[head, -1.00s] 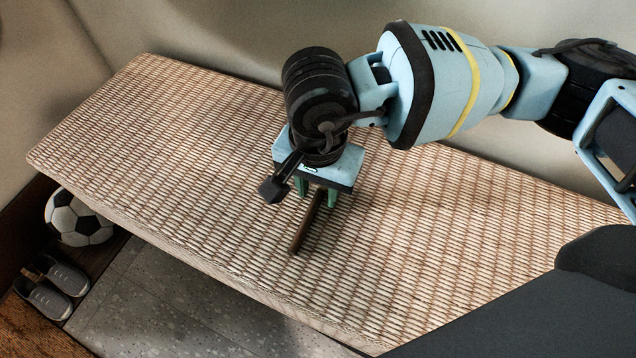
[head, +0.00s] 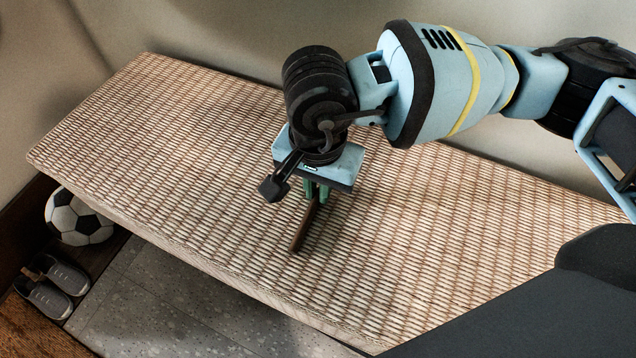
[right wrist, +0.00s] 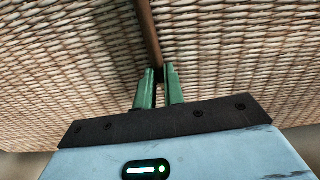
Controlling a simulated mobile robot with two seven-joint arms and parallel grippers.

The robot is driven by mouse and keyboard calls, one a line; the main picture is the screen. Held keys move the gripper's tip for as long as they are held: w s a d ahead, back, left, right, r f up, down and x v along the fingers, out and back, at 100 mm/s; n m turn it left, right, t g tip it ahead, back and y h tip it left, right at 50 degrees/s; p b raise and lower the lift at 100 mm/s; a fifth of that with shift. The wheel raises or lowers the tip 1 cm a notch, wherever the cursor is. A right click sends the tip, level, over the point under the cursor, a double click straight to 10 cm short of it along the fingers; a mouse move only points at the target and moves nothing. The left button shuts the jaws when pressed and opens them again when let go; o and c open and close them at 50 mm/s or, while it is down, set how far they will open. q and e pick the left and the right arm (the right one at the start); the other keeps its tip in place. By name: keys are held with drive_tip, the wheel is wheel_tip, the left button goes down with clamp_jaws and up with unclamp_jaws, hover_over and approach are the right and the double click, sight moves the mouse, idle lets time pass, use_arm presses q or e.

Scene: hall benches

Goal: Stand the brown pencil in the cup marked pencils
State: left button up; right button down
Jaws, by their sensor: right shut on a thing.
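The gripper is low over the bench and points down. I see no cup marked pencils in either view. My left gripper is not in view.
The woven bench (head: 180,160) is otherwise bare, with free room to the left and right of my right gripper. A wall stands behind it. On the floor at the left are a football (head: 78,218) and a pair of grey shoes (head: 52,288).

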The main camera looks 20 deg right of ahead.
drive_tip(key=shift+r+p, duration=1.15)
drive_tip(key=shift+r, duration=0.5)
drive_tip(key=shift+r+p, duration=1.5)
drive_tip(key=shift+r, duration=0.9)
